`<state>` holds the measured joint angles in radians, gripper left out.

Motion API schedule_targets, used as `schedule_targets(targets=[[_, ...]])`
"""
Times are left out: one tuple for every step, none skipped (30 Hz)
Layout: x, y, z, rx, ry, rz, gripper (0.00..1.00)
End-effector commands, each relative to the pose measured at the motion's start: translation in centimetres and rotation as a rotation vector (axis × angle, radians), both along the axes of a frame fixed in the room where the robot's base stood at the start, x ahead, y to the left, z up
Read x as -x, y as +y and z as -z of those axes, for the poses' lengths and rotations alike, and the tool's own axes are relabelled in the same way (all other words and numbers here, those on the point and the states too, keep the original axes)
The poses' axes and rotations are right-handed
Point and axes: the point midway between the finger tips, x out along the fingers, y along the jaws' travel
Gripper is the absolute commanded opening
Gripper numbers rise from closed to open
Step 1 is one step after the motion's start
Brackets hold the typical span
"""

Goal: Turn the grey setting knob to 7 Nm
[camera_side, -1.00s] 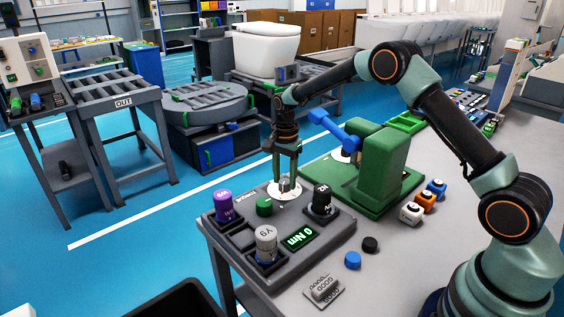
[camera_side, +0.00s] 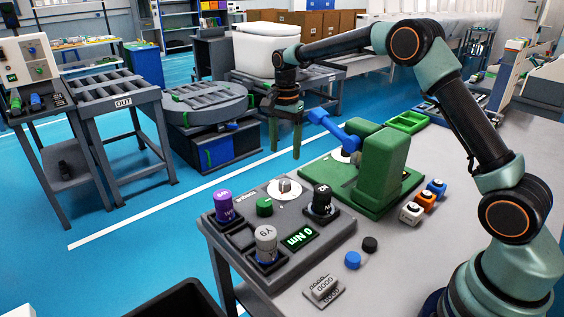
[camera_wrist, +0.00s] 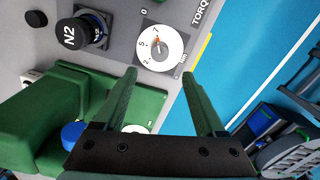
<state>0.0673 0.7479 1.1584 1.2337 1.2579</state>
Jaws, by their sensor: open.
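The grey setting knob (camera_side: 284,186) sits on a white round dial on the grey control panel (camera_side: 327,238). The dial (camera_wrist: 172,60) also shows in the wrist view, with a red mark on the knob near the printed 7; the exact pointing is too small to tell. The green display (camera_side: 299,238) reads 0 Nm. My gripper (camera_side: 285,153) is above the panel, apart from the knob, fingers pointing down. In the wrist view my gripper (camera_wrist: 159,77) is open and empty, with the dial beyond its fingertips.
A purple-topped cylinder (camera_side: 223,205), a grey cylinder (camera_side: 266,243) and a black one (camera_side: 321,199) stand on the panel around a green button (camera_side: 264,207). A green fixture (camera_side: 382,170) with a blue lever (camera_side: 333,128) stands to the right. Room above the panel is free.

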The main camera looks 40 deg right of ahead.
Motion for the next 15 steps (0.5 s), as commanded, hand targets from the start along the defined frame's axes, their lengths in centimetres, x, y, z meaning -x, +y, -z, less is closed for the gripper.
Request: schedule_targets(targets=[[-0.1, 0.0, -0.7, 0.0, -0.002, 0.0, 0.72], [-0.1, 0.0, -1.1, 0.0, -0.003, 0.0, 0.72], [-0.1, 0.0, -1.4, 0.0, -0.002, 0.0, 0.72], [0.0, 0.0, -1.6, 0.0, -0.002, 0.0, 0.72], [0.0, 0.0, -1.8, 0.0, -0.002, 0.0, 0.72], [0.0, 0.0, -2.0, 0.0, -0.001, 0.0, 0.72], [0.0, 0.0, -2.1, 0.0, 0.0, 0.0, 0.72], [0.0, 0.0, -2.1, 0.0, 0.0, 0.0, 0.72], [0.0, 0.0, -2.1, 0.0, 0.001, 0.0, 0.72], [0.0, 0.0, -2.2, 0.0, 0.001, 0.0, 0.72], [0.0, 0.0, -2.2, 0.0, 0.001, 0.0, 0.72], [0.0, 0.0, -2.2, 0.0, 0.001, 0.0, 0.72], [0.0, 0.0, -2.1, 0.0, 0.001, 0.0, 0.72], [0.0, 0.0, -2.1, 0.0, 0.001, 0.0, 0.72], [0.0, 0.0, -2.1, 0.0, 0.001, 0.0, 0.72]])
